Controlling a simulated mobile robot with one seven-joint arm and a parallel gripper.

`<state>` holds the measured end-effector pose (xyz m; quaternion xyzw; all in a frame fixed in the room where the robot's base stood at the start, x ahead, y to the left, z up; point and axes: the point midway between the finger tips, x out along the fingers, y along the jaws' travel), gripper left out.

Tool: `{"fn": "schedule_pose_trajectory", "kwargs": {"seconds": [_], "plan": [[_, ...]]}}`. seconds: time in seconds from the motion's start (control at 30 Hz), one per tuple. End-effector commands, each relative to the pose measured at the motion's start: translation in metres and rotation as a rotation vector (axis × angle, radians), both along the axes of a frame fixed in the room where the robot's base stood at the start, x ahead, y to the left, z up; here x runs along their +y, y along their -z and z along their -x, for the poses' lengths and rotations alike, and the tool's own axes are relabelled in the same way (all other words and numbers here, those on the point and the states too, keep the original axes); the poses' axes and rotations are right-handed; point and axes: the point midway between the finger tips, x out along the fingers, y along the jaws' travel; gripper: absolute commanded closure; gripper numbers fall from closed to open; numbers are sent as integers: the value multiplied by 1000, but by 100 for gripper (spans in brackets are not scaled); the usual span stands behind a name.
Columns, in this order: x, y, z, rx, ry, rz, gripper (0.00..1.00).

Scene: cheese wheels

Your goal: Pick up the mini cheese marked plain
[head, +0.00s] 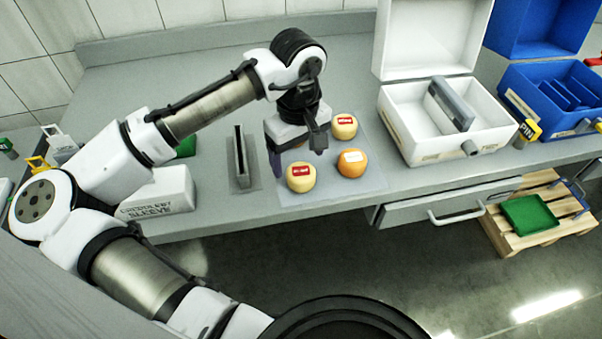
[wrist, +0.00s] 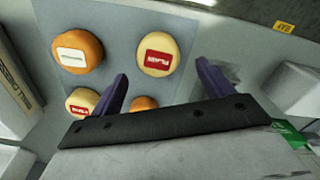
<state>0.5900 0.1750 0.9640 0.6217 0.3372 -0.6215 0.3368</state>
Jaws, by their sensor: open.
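Two pale yellow mini cheeses carry red labels: one at the front left of a grey mat (head: 330,197) in the head view (head: 301,178), one at the back right (head: 344,127). An orange cheese with a white label (head: 351,163) sits front right. The lettering is too small to read surely. In the wrist view the front-left pale cheese (wrist: 158,42) shows ahead, between my open fingertips in the picture. The other pale cheese (wrist: 80,97) is partly covered by a finger. A second orange cheese (wrist: 145,102) is mostly hidden by my gripper (wrist: 162,72). My gripper is empty above the mat.
An open white box (head: 445,145) stands right of the mat, with a blue open box (head: 555,105) beyond it. A grey slotted holder (head: 241,160) stands left, near a white labelled block (head: 160,190). The counter's front edge lies close to the mat.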

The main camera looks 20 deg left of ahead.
Motion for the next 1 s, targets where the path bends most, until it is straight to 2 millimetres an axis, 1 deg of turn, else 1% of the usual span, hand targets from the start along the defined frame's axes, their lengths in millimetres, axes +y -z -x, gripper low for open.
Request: {"fn": "schedule_pose_trajectory", "kwargs": {"seconds": [0.13,0.2,0.3,0.53,0.57,0.93,1.0], "plan": [[-5,19,4,4,0,0,20],[-5,30,3,3,-2,1,20],[-5,39,2,2,-1,1,20],[-5,42,2,-1,0,1,20],[-5,42,2,-1,0,1,22],[-5,41,2,1,0,1,70],[-5,41,2,-1,0,1,71]]}}
